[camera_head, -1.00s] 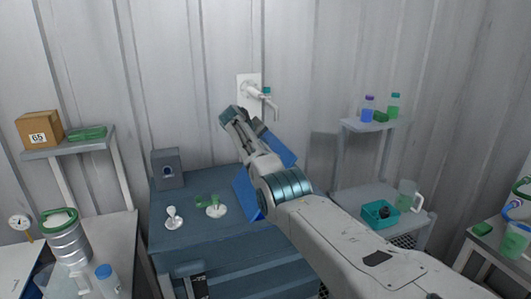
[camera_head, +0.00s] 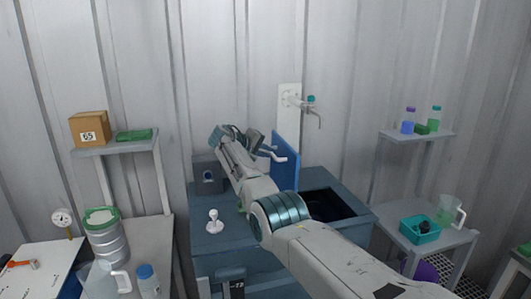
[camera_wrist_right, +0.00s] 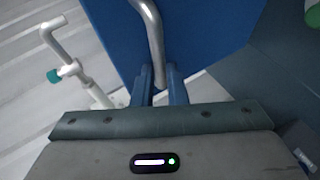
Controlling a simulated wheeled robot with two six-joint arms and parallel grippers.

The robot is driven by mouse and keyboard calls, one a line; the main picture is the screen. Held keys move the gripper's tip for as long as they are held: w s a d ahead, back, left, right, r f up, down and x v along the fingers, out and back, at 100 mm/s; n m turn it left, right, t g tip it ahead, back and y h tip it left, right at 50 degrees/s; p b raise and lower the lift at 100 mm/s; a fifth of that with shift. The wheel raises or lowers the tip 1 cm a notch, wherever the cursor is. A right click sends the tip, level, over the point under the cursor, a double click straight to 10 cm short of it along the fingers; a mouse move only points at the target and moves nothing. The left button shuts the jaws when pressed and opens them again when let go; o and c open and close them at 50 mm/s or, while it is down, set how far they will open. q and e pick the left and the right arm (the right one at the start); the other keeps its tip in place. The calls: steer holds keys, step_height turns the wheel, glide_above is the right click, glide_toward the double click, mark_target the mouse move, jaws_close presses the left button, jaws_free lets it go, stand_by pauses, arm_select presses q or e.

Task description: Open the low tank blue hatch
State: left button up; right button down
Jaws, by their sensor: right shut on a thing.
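The blue hatch (camera_head: 287,160) stands raised, roughly upright, on the low blue-grey tank (camera_head: 364,215). The tank's dark square opening (camera_head: 335,203) shows to the right of the hatch, partly behind my right arm. My right gripper (camera_head: 258,147) is at the left side of the hatch, shut on its pale bent handle (camera_head: 277,155). In the right wrist view the two blue fingers (camera_wrist_right: 163,80) close around the end of the handle (camera_wrist_right: 151,30), with the blue hatch panel (camera_wrist_right: 205,35) behind. My left gripper is not in view.
A wall tap (camera_head: 305,103) is just behind the hatch; it also shows in the wrist view (camera_wrist_right: 70,70). A grey box (camera_head: 208,175) and a white knobbed piece (camera_head: 214,221) sit on the tank top. Shelves stand at both sides, the right one with a teal bin (camera_head: 420,230).

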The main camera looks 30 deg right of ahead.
steer(key=shift+s+f, duration=0.15)
steer(key=shift+f, duration=0.55)
steer(key=c, duration=1.5)
jaws_free()
steer(key=shift+o, duration=0.2)
steer(key=shift+d, duration=0.1)
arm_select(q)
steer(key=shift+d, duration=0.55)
arm_select(e)
steer(key=shift+d+r, duration=0.1)
steer(key=shift+d, duration=0.05)
